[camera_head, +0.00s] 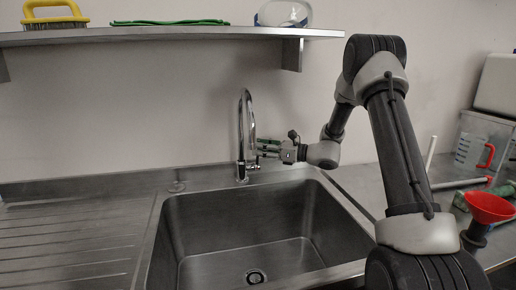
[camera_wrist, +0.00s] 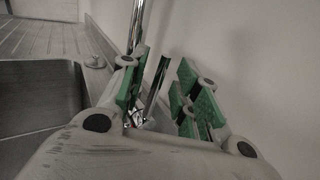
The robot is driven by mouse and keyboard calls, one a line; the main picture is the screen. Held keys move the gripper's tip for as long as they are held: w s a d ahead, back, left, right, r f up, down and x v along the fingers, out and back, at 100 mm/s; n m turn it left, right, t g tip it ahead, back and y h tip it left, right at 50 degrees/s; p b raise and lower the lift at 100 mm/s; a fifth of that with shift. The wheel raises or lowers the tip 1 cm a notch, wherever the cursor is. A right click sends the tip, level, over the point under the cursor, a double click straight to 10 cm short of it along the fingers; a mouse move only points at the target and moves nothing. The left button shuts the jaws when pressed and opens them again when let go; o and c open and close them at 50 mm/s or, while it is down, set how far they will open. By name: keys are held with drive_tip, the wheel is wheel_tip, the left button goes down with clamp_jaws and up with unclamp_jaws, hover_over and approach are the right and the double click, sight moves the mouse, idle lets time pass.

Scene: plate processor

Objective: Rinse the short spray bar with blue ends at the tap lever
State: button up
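The chrome tap (camera_head: 246,135) stands behind the sink, with its lever on the right side of its base. My gripper (camera_head: 268,150) is at the lever, to the right of the tap. In the wrist view its green-padded fingers (camera_wrist: 160,92) are apart, and the chrome lever (camera_wrist: 156,86) shows between them. I cannot tell whether a pad touches it. I see no spray bar in the gripper and can make out none with blue ends. No running water is visible.
The steel sink (camera_head: 165,240) is empty, with a drainboard (camera_head: 70,245) on its left. On the right counter are a white rod (camera_head: 430,155), a red-ended rod (camera_head: 460,183), a red funnel (camera_head: 489,207) and a red-handled jug (camera_head: 474,152). A shelf (camera_head: 150,34) hangs above.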

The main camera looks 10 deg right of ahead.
drive_tip(key=shift+w+a, duration=0.35)
drive_tip(key=shift+a, duration=0.25)
clamp_jaws()
drive_tip(key=shift+s+n+y, duration=0.4)
drive_tip(key=shift+s+n, duration=0.15)
drive_tip(key=shift+n, duration=0.15)
unclamp_jaws()
